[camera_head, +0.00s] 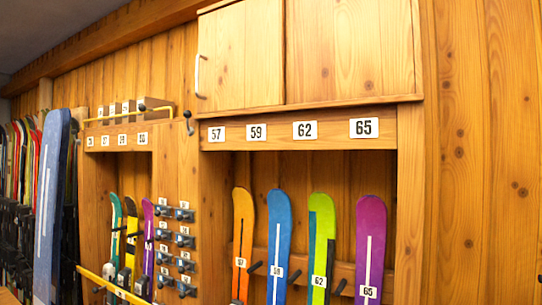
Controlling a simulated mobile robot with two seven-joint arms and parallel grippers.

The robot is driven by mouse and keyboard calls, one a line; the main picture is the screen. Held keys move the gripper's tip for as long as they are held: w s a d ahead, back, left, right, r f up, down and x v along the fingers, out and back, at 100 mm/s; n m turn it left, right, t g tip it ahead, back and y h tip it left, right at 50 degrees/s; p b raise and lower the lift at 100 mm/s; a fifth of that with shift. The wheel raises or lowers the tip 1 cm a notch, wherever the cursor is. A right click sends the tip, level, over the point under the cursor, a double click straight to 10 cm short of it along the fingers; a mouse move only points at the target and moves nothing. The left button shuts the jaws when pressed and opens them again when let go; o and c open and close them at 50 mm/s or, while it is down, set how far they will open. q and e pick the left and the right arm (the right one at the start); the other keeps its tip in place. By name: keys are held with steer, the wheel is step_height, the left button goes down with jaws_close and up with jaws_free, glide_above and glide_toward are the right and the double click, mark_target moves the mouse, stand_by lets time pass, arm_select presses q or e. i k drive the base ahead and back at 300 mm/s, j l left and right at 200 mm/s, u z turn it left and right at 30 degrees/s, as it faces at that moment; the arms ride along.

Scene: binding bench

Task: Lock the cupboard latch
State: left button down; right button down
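A wooden wall cupboard has a left door (241,58) and a right door (348,52), side by side at the top middle. Both doors look closed, flush with each other. A pale bar handle (198,76) is on the left edge of the left door. A small dark-knobbed fitting (188,121) is on the wood below and left of the cupboard; I cannot tell whether it is the latch. No latch shows clearly on the doors. Neither of my grippers is in view.
Below the cupboard, an orange ski (243,235), a blue ski (279,240), a green ski (321,240) and a purple ski (370,240) stand upright in a numbered bay. Several dark clamp-like fittings (184,240) line the post. A large blue ski (50,210) stands at left.

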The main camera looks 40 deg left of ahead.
mark_target(187, 113)
steer(key=j+u, duration=0.15)
steer(key=u, duration=1.8)
